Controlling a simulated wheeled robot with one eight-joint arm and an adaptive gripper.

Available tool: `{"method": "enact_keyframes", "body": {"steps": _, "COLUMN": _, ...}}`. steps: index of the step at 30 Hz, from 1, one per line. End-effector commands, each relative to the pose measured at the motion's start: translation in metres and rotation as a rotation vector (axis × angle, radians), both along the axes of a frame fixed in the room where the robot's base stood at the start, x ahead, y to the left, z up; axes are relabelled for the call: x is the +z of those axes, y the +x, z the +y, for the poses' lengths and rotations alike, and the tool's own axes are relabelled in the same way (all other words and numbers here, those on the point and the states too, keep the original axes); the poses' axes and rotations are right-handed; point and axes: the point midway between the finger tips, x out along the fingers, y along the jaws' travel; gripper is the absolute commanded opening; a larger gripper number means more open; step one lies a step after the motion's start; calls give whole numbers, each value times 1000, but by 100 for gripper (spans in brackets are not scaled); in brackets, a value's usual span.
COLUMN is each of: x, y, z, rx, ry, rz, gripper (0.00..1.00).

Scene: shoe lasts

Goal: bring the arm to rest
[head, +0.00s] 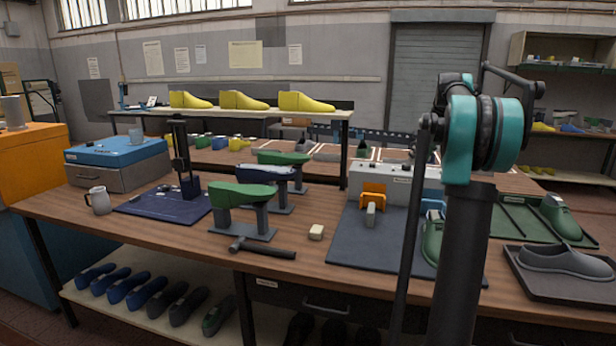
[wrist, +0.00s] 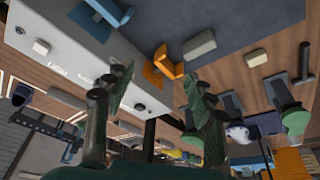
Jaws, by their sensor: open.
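My gripper (wrist: 155,85) shows in the wrist view with its two dark fingers spread apart and nothing between them. My arm stands at the right of the head view, with a dark link rising to teal joints in front of the workbench (head: 310,260). I cannot make out the gripper in the head view. The wrist view is turned over and shows the pale labelled box (wrist: 75,45), the orange holder (wrist: 163,62) and a grey block (wrist: 200,44) beyond the fingers. The fingers touch none of these that I can see.
On the bench are the pale box (head: 405,180), the orange holder (head: 373,188), green lasts on stands (head: 243,196), a hammer (head: 262,249), a white block (head: 316,232) and a mug (head: 100,200). A tray (head: 555,290) holding a grey shoe form lies at right.

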Motion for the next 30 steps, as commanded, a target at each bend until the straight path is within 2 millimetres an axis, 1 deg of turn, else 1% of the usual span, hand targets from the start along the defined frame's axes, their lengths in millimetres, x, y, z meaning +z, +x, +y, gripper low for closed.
{"method": "enact_keyframes", "body": {"steps": 1, "x": -10, "y": -10, "z": 15, "rx": -11, "ry": -2, "rz": 4, "gripper": 55}}
{"method": "enact_keyframes", "body": {"steps": 2, "x": -17, "y": -16, "z": 23, "rx": -21, "ry": -4, "rz": 5, "gripper": 55}}
{"method": "enact_keyframes", "body": {"steps": 3, "x": -27, "y": -26, "z": 35, "rx": -36, "ry": -4, "rz": 9, "gripper": 55}}
{"method": "enact_keyframes", "body": {"steps": 5, "x": -45, "y": -44, "z": 54, "rx": -64, "ry": -6, "rz": 13, "gripper": 55}}
{"method": "enact_keyframes", "body": {"steps": 6, "x": -58, "y": -58, "z": 67, "rx": -81, "ry": -7, "rz": 16, "gripper": 55}}
{"method": "enact_keyframes", "body": {"steps": 8, "x": -77, "y": -79, "z": 85, "rx": -108, "ry": -9, "rz": 18, "gripper": 55}}
{"method": "enact_keyframes", "body": {"steps": 9, "x": -91, "y": -95, "z": 96, "rx": -127, "ry": -11, "rz": 19, "gripper": 55}}
{"method": "enact_keyframes", "body": {"steps": 11, "x": -112, "y": -120, "z": 113, "rx": -152, "ry": -11, "rz": 20, "gripper": 55}}
{"method": "enact_keyframes", "body": {"steps": 12, "x": -126, "y": -138, "z": 124, "rx": -171, "ry": -13, "rz": 20, "gripper": 55}}
{"method": "enact_keyframes", "body": {"steps": 14, "x": -148, "y": -166, "z": 139, "rx": -197, "ry": -13, "rz": 21, "gripper": 55}}
{"method": "enact_keyframes", "body": {"steps": 15, "x": -163, "y": -185, "z": 148, "rx": -215, "ry": -15, "rz": 19, "gripper": 55}}
{"method": "enact_keyframes", "body": {"steps": 17, "x": -187, "y": -216, "z": 161, "rx": -241, "ry": -14, "rz": 16, "gripper": 55}}
{"method": "enact_keyframes", "body": {"steps": 18, "x": -202, "y": -238, "z": 169, "rx": -258, "ry": -15, "rz": 15, "gripper": 55}}
{"method": "enact_keyframes", "body": {"steps": 20, "x": -226, "y": -270, "z": 180, "rx": -285, "ry": -13, "rz": 12, "gripper": 55}}
{"method": "enact_keyframes", "body": {"steps": 21, "x": -241, "y": -291, "z": 185, "rx": -301, "ry": -13, "rz": 10, "gripper": 55}}
{"method": "enact_keyframes", "body": {"steps": 23, "x": -261, "y": -319, "z": 192, "rx": -322, "ry": -13, "rz": 5, "gripper": 55}}
{"method": "enact_keyframes", "body": {"steps": 24, "x": -273, "y": -337, "z": 196, "rx": -336, "ry": -11, "rz": 1, "gripper": 55}}
{"method": "enact_keyframes", "body": {"steps": 27, "x": -299, "y": -375, "z": 202, "rx": -364, "ry": -9, "rz": -4, "gripper": 55}}
{"method": "enact_keyframes", "body": {"steps": 30, "x": -318, "y": -402, "z": 206, "rx": -384, "ry": -6, "rz": -8, "gripper": 55}}
